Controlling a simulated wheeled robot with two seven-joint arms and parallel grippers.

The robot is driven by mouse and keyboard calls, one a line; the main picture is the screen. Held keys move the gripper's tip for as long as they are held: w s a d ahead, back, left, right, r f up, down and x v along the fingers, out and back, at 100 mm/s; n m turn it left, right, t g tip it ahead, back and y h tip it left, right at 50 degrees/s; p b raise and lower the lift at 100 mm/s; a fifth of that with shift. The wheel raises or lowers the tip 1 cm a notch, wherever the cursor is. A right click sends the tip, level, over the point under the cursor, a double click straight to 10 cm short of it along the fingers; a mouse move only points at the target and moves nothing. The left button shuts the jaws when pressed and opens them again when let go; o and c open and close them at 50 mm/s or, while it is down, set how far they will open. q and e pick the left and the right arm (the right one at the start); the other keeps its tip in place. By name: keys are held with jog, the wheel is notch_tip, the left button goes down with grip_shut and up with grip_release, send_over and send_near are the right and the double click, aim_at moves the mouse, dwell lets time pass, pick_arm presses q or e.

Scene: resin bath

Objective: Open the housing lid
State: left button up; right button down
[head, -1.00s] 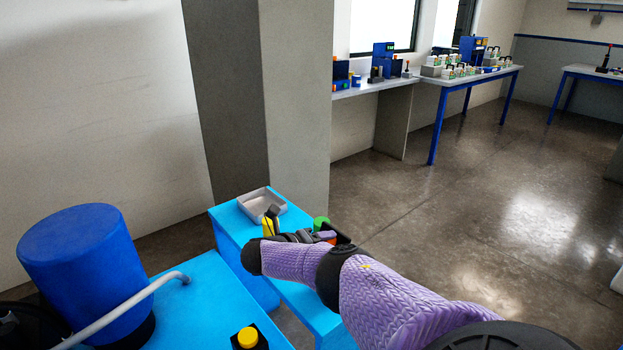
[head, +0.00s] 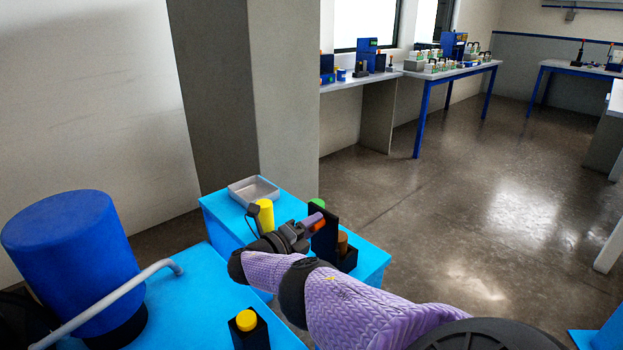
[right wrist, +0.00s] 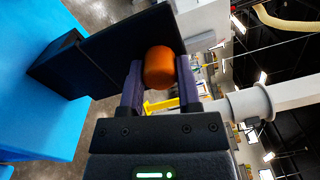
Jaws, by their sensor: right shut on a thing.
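The lid is a dark plate (head: 323,232) standing steeply upright at the left side of a small black housing (head: 348,261) on the blue bench. An orange-brown cylinder (head: 342,241) shows in the housing. My right gripper (head: 314,223) is shut on the lid's orange knob (head: 318,227). In the right wrist view the knob (right wrist: 160,67) sits between the two purple fingers of my gripper (right wrist: 159,82). The dark lid (right wrist: 125,48) extends behind it to the housing (right wrist: 55,62). My left gripper is not in view.
On the same bench are a grey tray (head: 254,189), a yellow cylinder (head: 265,215) and a partly hidden green piece (head: 317,202). Nearer stand a big blue drum (head: 70,255), a grey pipe (head: 115,297) and a black box with a yellow button (head: 246,320).

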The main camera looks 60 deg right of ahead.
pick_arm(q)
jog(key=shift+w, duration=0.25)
pick_arm(e)
jog(key=shift+c, duration=1.5)
grip_release()
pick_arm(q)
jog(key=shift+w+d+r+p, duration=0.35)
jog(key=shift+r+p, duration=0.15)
pick_arm(e)
jog(key=v, duration=1)
